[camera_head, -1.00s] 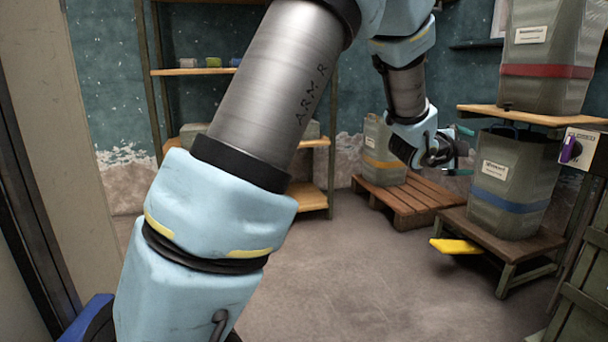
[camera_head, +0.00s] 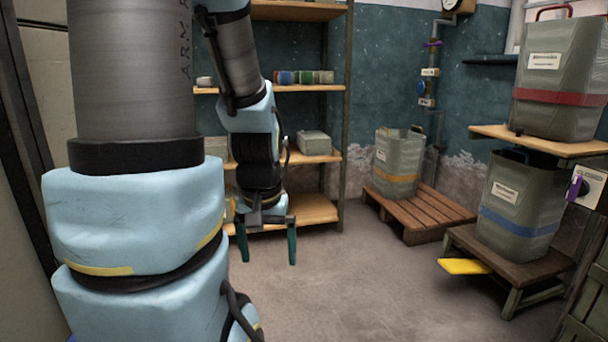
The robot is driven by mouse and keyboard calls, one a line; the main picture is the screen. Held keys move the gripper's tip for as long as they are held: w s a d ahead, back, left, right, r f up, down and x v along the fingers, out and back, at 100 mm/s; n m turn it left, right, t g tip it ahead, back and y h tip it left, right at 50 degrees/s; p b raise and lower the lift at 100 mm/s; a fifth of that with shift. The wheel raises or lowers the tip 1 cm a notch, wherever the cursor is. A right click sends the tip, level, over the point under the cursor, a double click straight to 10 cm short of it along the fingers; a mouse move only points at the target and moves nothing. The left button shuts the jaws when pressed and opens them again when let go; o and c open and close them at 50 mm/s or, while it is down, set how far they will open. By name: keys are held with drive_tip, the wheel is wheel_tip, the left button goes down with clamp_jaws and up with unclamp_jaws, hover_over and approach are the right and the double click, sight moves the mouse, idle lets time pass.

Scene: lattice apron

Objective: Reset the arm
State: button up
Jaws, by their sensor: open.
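My arm fills the left of the head view, its light-blue and grey links close to the camera. My gripper (camera_head: 267,248) hangs pointing down in front of the shelf rack, left of the picture's middle. Its two dark green fingers are apart, with nothing between them. The gripper is in the air, and the floor shows below it.
A wooden shelf rack (camera_head: 308,158) stands behind the gripper with small coloured items and grey boxes. Right of it, an orange-banded bin (camera_head: 397,165) sits on a pallet (camera_head: 443,212). Blue-banded (camera_head: 518,212) and red-banded (camera_head: 556,90) bins stand at right. The middle floor (camera_head: 355,275) is clear.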

wheel_tip(320, 180, up, 37)
drive_tip(key=p, duration=3.5)
drive_tip(key=shift+w+r+p, duration=0.15)
drive_tip(key=shift+w+p, duration=0.05)
drive_tip(key=shift+p, duration=0.2)
